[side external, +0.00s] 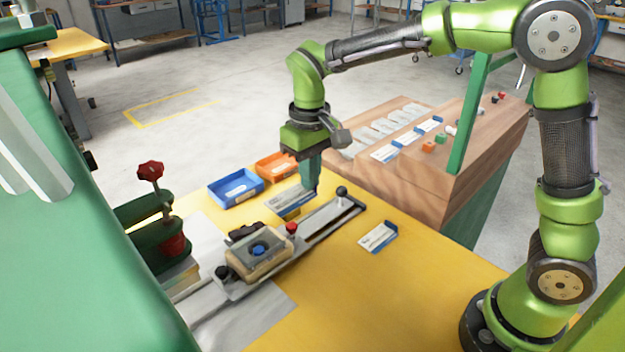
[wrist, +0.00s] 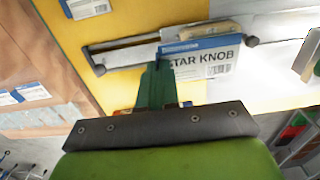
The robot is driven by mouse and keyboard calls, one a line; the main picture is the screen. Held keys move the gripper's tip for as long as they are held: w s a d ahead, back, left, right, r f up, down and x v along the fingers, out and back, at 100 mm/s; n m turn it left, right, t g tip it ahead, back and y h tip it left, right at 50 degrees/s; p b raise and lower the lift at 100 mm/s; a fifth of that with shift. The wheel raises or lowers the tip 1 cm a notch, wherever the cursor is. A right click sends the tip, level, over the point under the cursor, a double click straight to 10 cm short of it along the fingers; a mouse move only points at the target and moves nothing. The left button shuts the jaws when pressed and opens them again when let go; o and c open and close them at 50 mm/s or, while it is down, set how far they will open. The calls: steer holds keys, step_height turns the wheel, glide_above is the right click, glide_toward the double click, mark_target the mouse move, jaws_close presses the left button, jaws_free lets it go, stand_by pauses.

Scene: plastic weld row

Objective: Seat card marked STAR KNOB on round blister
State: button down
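The card marked STAR KNOB (wrist: 212,62) is white with a blue edge, a barcode and black lettering. It also shows in the side view (side external: 287,201), tilted and above the yellow table. My gripper (side external: 311,188) holds it at one end; in the wrist view the fingers (wrist: 156,82) overlap its left end and look closed on it. The round blister (side external: 259,247), with a blue round part in it, sits in the tan nest (side external: 240,266) on the slide, left of and nearer than the card. In the wrist view the card hides most of the nest (wrist: 208,31).
The slide rail (side external: 325,218) has a black knob (side external: 342,190) at its end and a red knob (side external: 291,228) by the nest. A blue bin (side external: 235,188) and an orange bin (side external: 276,167) stand behind. Another card (side external: 378,237) lies at right. A green press stands left.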

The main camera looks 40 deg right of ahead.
steer(key=w+a, duration=0.5)
steer(key=a, duration=0.1)
glide_above(277, 236)
step_height(277, 236, down, 5)
steer(key=shift+w+f, duration=0.1)
steer(key=shift+f, duration=2.75)
steer(key=shift+f, duration=0.7)
steer(key=c, duration=1.3)
jaws_free()
steer(key=c, duration=0.4)
steer(key=shift+r, duration=0.1)
